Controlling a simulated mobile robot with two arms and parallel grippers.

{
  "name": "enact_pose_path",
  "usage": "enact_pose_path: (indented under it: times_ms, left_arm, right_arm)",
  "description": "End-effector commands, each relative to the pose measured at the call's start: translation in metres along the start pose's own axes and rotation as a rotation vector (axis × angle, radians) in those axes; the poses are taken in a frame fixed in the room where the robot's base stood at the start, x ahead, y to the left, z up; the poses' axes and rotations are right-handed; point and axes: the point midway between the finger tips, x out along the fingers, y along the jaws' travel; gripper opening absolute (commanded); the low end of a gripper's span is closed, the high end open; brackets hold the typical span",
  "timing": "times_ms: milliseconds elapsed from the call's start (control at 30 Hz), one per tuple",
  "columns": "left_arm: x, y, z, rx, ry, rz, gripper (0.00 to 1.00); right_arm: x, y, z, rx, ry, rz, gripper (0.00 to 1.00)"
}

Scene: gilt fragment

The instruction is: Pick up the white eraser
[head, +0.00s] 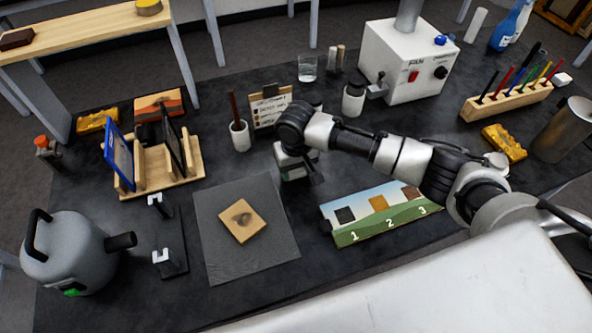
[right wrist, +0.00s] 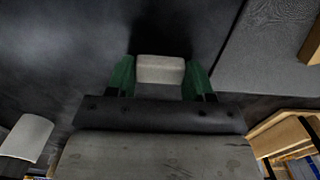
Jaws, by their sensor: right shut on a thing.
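The white eraser (right wrist: 160,69) is a small pale block between the two green fingers of my right gripper (right wrist: 161,78) in the right wrist view. The fingers touch it on both sides, and the gripper is shut on it. In the head view my right gripper (head: 297,168) is over the dark table, just right of the grey mat's upper corner. The arm hides the eraser there. My left gripper is not in view.
The grey mat (head: 225,262) carries a wooden tile (head: 242,221). A numbered strip (head: 385,216) lies right of my gripper. A white cup (head: 240,136) and a white jar (head: 354,98) stand behind. A wooden rack (head: 186,182) and a grey kettle (head: 70,255) stand left.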

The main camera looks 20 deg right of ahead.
Motion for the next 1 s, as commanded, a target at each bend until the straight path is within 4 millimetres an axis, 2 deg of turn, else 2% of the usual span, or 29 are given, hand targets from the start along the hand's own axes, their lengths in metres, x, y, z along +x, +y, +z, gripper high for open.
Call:
enact_pose_path:
  times_ms: [233, 433, 800, 1000]
  left_arm:
    - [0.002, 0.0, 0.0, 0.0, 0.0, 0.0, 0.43]
    - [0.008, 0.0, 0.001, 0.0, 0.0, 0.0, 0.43]
    - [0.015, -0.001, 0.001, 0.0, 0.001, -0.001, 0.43]
    - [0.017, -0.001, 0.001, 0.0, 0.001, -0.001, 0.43]
  right_arm:
    - [-0.011, 0.0, -0.001, 0.0, 0.003, -0.002, 0.3]
    - [-0.043, 0.002, 0.001, 0.001, 0.003, -0.002, 0.3]
    - [-0.09, 0.066, 0.055, 0.003, 0.001, 0.001, 0.3]
    - [-0.105, 0.084, 0.071, 0.001, 0.001, 0.0, 0.3]
